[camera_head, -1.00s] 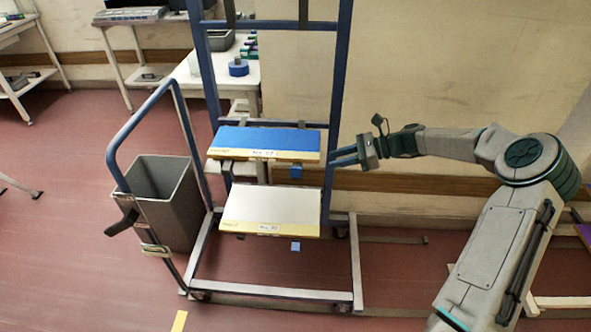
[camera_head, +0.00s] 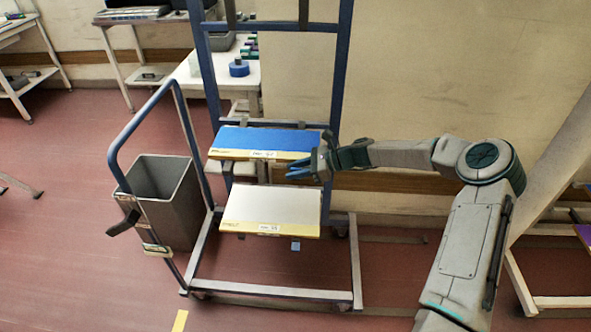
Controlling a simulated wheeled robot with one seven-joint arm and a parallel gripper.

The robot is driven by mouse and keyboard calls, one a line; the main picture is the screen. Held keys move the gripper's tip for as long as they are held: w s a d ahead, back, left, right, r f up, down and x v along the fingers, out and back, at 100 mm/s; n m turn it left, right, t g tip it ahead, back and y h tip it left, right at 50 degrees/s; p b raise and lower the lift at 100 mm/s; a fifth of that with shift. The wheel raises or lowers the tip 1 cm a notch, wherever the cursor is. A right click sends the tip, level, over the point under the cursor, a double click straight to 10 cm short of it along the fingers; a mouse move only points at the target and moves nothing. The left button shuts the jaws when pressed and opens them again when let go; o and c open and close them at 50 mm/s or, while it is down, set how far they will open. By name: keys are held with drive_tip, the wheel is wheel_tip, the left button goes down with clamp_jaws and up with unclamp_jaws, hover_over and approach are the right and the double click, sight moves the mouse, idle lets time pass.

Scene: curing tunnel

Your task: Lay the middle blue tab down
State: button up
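A tall blue-framed rack holds an upper shelf with a blue panel (camera_head: 262,138) and a lower shelf with a white panel (camera_head: 272,207). Both have yellow front edges with labels. My gripper (camera_head: 293,169) is at the right front edge of the upper shelf, pointing left, its two blue fingers apart. The blue tab under that edge is hidden or cannot be told from the fingers, so contact is unclear. A small pale blue tab (camera_head: 295,246) hangs below the lower shelf's front edge, apart from my gripper.
A grey bin (camera_head: 168,205) stands left of the rack (camera_head: 338,85), behind a blue push handle (camera_head: 131,127). A white table (camera_head: 205,72) stands behind at the left. The wall is close behind the rack. The floor in front is clear.

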clamp_jaws()
drive_tip(key=shift+f+b, duration=0.1)
drive_tip(key=shift+b, duration=0.2)
drive_tip(key=s+f+n+t+y+b, duration=0.1)
drive_tip(key=n+b, duration=0.3)
drive_tip(key=b, duration=0.5)
drive_tip(key=s+f+n+t+y+b, duration=0.1)
drive_tip(key=n+t+b, duration=0.2)
drive_tip(key=b, duration=0.6)
drive_tip(key=s+f+n+t+b, duration=0.1)
drive_tip(key=n+t+b, duration=0.2)
drive_tip(key=n+b, duration=0.3)
drive_tip(key=shift+s+f+y+b, duration=0.1)
drive_tip(key=shift+y+b, duration=0.3)
drive_tip(key=shift+b, duration=1.2)
drive_tip(key=shift+n, duration=0.3)
